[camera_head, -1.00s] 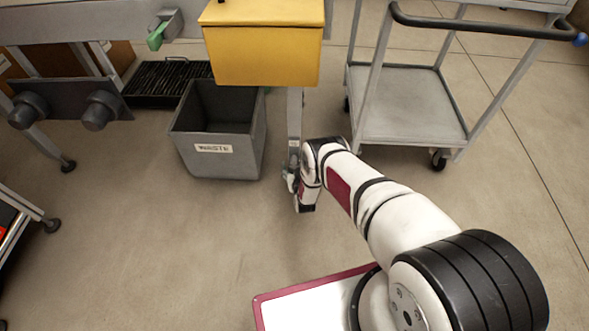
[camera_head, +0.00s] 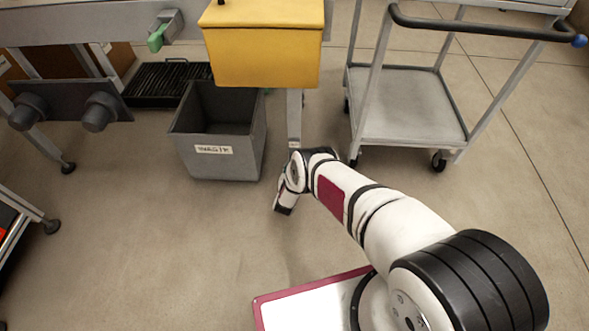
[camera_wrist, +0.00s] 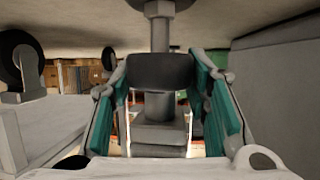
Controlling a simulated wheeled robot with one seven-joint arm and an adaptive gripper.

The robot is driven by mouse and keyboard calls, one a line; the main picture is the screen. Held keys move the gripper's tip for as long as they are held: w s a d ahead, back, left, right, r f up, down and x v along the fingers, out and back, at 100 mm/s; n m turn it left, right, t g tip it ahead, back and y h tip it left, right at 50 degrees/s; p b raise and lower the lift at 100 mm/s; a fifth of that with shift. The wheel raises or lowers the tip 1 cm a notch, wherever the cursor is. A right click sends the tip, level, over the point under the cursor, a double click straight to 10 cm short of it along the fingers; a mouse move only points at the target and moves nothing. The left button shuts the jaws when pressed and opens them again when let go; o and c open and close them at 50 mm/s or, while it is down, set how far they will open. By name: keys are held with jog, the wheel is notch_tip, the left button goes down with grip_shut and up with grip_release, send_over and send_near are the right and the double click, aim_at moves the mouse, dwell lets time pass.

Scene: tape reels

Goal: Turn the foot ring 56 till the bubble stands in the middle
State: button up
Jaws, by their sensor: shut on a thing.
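In the wrist view a dark foot ring (camera_wrist: 160,72) sits around a grey metal stud (camera_wrist: 159,35). The view is inverted, with the floor at the top. A square leg end (camera_wrist: 158,138) shows below the ring. My gripper (camera_wrist: 162,78) has its teal-padded fingers on both sides of the ring and is shut on it. In the head view the machine's grey leg (camera_head: 294,115) comes down under a yellow box (camera_head: 264,55), and my wrist hides its foot and my fingers. The bubble and any number 56 are not visible.
A grey waste bin (camera_head: 222,160) stands close left of the leg. A grey trolley (camera_head: 405,110) with castors stands to the right. A black grated tray (camera_head: 165,82) lies behind the bin.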

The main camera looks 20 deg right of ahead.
jog(key=shift+m+g+h, duration=0.3)
jog(key=shift+m+h, duration=0.2)
jog(key=o, duration=1.2)
jog(key=shift+s, duration=0.1)
jog(key=v, duration=1.2)
